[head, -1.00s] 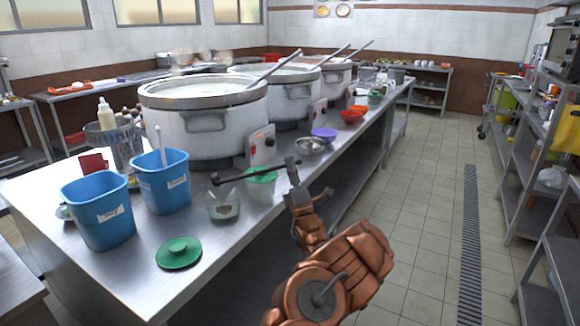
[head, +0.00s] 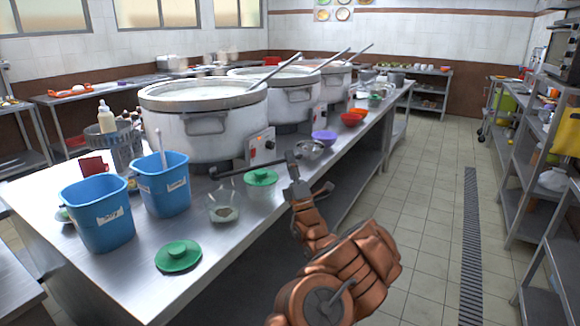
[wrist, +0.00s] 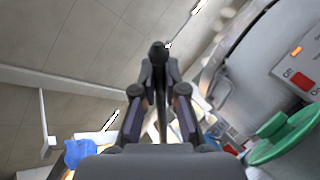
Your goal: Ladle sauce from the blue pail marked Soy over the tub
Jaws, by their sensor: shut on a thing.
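Two blue pails stand at the near left of the steel counter. The front-left pail (head: 95,222) has a pale label that could read Soy, too small to be sure. The other pail (head: 165,192) also has a label, and a pale handle sticks up from it. A clear tub (head: 222,208) with a little brownish content stands open to their right. My gripper (head: 291,166) is shut on a dark rod-like tool (head: 240,171), probably the ladle, held roughly level above the counter's right side. The rod shows between the fingers in the wrist view (wrist: 160,110).
A green-lidded tub (head: 262,190) stands just below the rod. A loose green lid (head: 178,256) lies near the front edge. Large stockpots (head: 205,130) line the counter behind, with bowls (head: 323,138) beyond. The floor aisle at right is clear.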

